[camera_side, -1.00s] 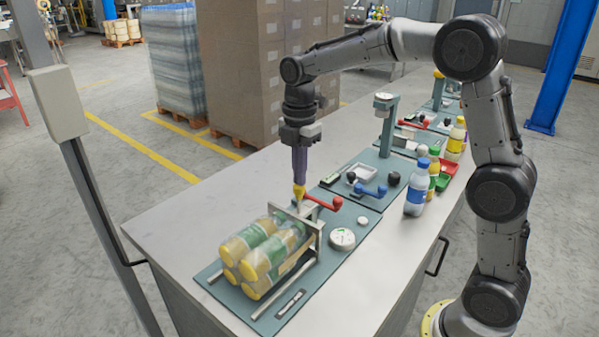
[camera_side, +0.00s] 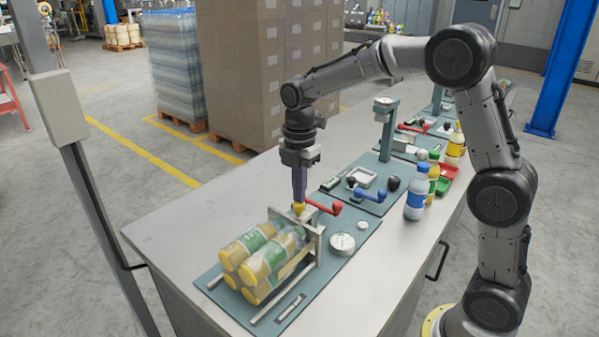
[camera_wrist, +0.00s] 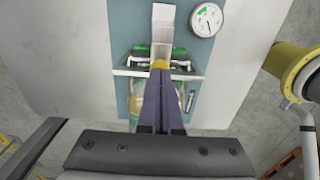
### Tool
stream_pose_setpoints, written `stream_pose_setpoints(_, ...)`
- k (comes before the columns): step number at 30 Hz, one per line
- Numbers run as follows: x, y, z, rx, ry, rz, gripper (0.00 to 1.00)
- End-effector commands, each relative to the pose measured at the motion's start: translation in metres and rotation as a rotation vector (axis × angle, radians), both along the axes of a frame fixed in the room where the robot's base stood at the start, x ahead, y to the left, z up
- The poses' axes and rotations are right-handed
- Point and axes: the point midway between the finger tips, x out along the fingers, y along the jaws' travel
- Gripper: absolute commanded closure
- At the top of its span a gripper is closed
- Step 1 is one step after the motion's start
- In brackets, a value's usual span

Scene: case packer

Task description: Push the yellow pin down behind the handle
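The yellow pin (camera_side: 298,209) is at the tips of my gripper (camera_side: 299,200), just above the upright metal frame at the end of the bottle pack. In the wrist view the pin (camera_wrist: 159,64) shows between the tips of the two purple fingers (camera_wrist: 158,72), which are close together on it. The red handle (camera_side: 330,208) lies just right of the pin in the side view. The pin's lower end and how far it sits in the frame are hidden.
Bottles with yellow caps (camera_side: 262,257) lie in the metal frame (camera_side: 315,240) on a teal mat (camera_side: 211,283). A round dial (camera_side: 342,243) sits right of it. More fixtures and a blue-capped bottle (camera_side: 414,203) stand farther back. The table's left side is bare.

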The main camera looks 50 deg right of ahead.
Motion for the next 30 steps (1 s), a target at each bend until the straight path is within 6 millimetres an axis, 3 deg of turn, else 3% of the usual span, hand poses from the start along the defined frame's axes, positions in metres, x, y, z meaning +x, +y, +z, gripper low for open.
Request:
stream_pose_setpoints(1, -0.002, 0.000, -0.006, 0.001, 0.015, 0.000, 1.00)
stream_pose_setpoints(5, -0.001, 0.000, 0.007, 0.001, 0.011, 0.000, 1.00)
stream_pose_setpoints(21, 0.000, 0.000, 0.119, 0.000, -0.003, 0.000, 1.00)
stream_pose_setpoints(30, 0.000, 0.000, 0.140, 0.000, 0.000, 0.000, 1.00)
